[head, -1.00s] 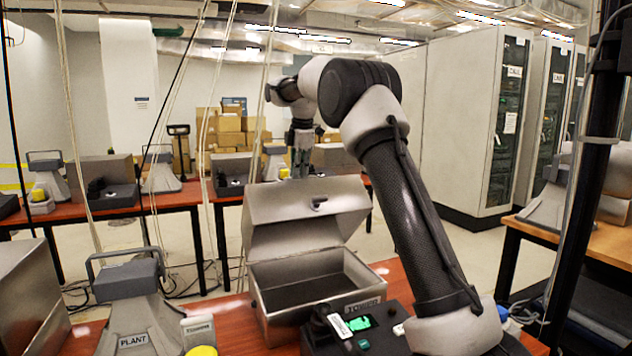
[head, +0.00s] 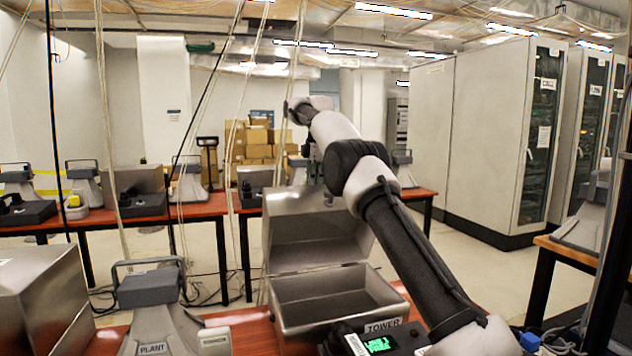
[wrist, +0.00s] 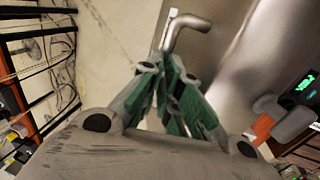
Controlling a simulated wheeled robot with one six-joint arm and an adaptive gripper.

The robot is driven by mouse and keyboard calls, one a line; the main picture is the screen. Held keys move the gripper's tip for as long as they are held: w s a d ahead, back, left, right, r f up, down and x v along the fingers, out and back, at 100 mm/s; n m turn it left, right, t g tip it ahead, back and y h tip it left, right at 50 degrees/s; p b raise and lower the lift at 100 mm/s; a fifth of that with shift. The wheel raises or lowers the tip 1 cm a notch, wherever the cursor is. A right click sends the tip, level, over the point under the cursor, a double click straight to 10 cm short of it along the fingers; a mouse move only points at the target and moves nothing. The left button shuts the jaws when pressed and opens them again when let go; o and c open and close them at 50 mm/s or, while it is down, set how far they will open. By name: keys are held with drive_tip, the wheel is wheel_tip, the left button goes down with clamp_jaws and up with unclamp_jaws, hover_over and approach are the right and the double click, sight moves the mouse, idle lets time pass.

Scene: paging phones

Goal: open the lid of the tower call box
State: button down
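The tower call box (head: 325,300) is a grey metal box on the red-brown table, with a TOWER label on its front. Its lid (head: 312,235) is raised and tilted back, and the empty-looking inside shows. The lid's bent handle (head: 328,198) is near its upper edge; in the wrist view the handle (wrist: 187,30) lies just past my fingertips. My gripper (wrist: 168,68) has its green-padded fingers drawn together with nothing visible between them. In the head view my gripper is mostly hidden behind the arm and lid.
A grey PLANT phone (head: 152,305) and another metal box (head: 40,295) stand to the left. A dark unit with a green screen (head: 378,344) sits in front of the call box. Tables with more phones, cartons (head: 255,140) and tall cabinets (head: 490,130) stand behind.

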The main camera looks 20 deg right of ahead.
drive_tip(key=shift+a+f, duration=0.1)
drive_tip(key=shift+f, duration=0.65)
drive_tip(key=c, duration=1.5)
unclamp_jaws()
drive_tip(key=shift+w+r, duration=0.1)
drive_tip(key=shift+r, duration=0.05)
